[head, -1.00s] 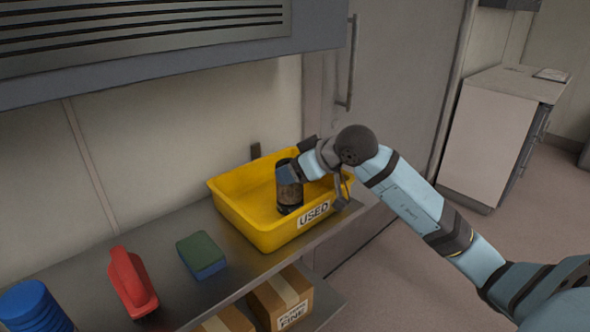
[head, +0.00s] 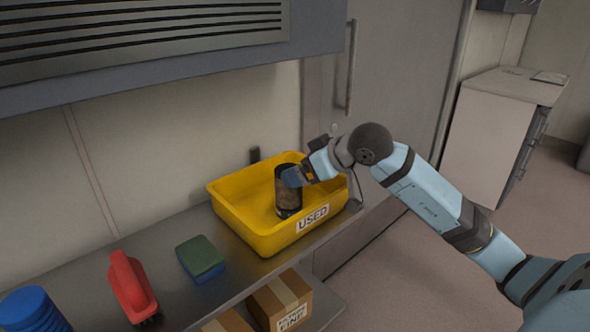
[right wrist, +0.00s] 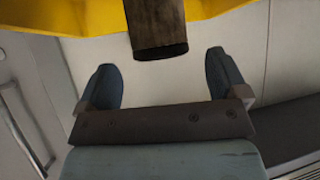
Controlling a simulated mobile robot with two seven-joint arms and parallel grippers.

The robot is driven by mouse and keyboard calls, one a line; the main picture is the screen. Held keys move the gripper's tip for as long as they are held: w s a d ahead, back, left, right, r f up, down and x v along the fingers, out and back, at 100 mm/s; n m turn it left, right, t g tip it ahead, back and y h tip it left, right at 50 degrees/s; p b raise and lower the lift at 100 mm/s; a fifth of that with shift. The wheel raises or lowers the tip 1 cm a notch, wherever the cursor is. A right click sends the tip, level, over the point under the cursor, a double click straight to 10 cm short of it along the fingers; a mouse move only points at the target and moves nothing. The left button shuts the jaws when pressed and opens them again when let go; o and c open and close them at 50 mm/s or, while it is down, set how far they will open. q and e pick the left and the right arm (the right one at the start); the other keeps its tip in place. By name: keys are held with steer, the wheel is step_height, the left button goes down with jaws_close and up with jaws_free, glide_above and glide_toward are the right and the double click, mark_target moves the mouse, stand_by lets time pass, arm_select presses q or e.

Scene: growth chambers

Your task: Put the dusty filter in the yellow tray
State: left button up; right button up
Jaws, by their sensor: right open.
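The dusty filter (head: 288,190), a dark brown cylinder, stands upright inside the yellow tray (head: 262,241), which has a "USED" label on its front. In the right wrist view the filter (right wrist: 156,28) shows at the top, beyond the fingertips, with the yellow tray (right wrist: 60,20) behind it. My right gripper (head: 292,177) is at the filter's right side in the head view. In the right wrist view its two blue-grey fingers (right wrist: 163,80) are spread wide, with nothing between them. The filter's base on the tray floor is partly hidden by the tray's front wall. My left gripper is not in view.
On the metal shelf left of the tray are a green-and-blue sponge (head: 201,258), a red-handled brush (head: 131,286) and a blue ribbed object (head: 36,309). Cardboard boxes (head: 281,299) sit on a lower shelf. A grey vented housing (head: 160,40) overhangs the shelf.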

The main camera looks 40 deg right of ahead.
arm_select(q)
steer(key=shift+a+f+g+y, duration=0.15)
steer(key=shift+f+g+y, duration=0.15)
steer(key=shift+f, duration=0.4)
arm_select(e)
steer(key=v, duration=0.8)
steer(key=shift+s+r, duration=0.2)
steer(key=shift+s, duration=0.1)
